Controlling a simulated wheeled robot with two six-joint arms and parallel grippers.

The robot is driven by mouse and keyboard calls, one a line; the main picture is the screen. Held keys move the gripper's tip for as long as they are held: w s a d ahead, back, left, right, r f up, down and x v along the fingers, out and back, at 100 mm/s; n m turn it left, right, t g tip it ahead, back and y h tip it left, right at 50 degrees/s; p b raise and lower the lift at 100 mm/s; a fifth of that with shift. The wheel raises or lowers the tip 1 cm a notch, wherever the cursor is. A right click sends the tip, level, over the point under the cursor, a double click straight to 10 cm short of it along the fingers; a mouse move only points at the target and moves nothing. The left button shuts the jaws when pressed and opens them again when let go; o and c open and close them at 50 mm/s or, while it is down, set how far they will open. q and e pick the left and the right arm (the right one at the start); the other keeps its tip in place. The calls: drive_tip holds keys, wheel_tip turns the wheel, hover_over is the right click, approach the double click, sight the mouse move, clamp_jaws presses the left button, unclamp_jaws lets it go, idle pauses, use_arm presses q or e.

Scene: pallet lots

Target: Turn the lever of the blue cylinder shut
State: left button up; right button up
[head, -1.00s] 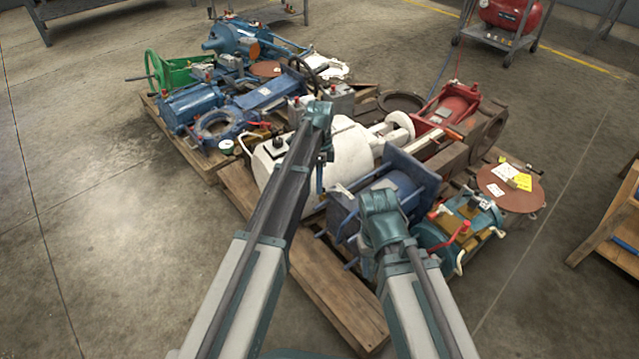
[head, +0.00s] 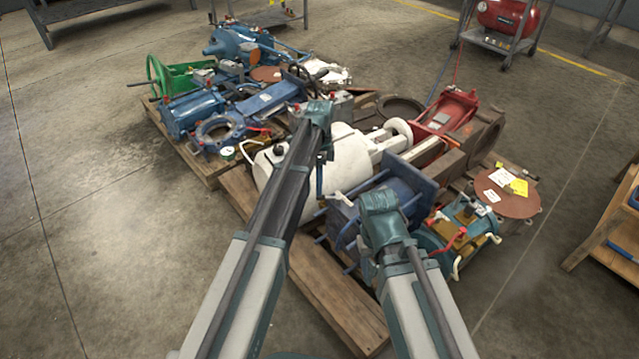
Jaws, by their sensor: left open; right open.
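A blue cylinder with a square flange plate (head: 412,178) lies on the near pallet, partly hidden behind my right arm. Contact cannot be told.
A teal valve (head: 470,218) with red and white levers stands right of the blue cylinder, beside a rusty disc (head: 510,200) with tags. Other blue machines (head: 190,112) and a green handwheel (head: 153,78) crowd the far-left pallet. Floor is clear at left and front right.

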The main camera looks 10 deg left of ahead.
use_arm(q)
drive_tip(key=p+v, duration=0.9)
drive_tip(key=v, duration=0.1)
drive_tip(key=shift+r, duration=0.3)
drive_tip(key=s+d+n+t+y, duration=0.15)
drive_tip(key=s+n, duration=0.25)
drive_tip(key=s, duration=0.6)
drive_tip(key=s+d+n+p, duration=0.1)
drive_tip(key=s+d+n, duration=0.1)
drive_tip(key=s+n, duration=0.5)
drive_tip(key=s+d+n+t, duration=0.1)
drive_tip(key=s+d+n, duration=0.1)
drive_tip(key=s, duration=1)
wheel_tip(320, 180, up, 29)
drive_tip(key=w+p, duration=0.1)
drive_tip(key=p, duration=2.8)
drive_tip(key=shift+d+r, duration=0.2)
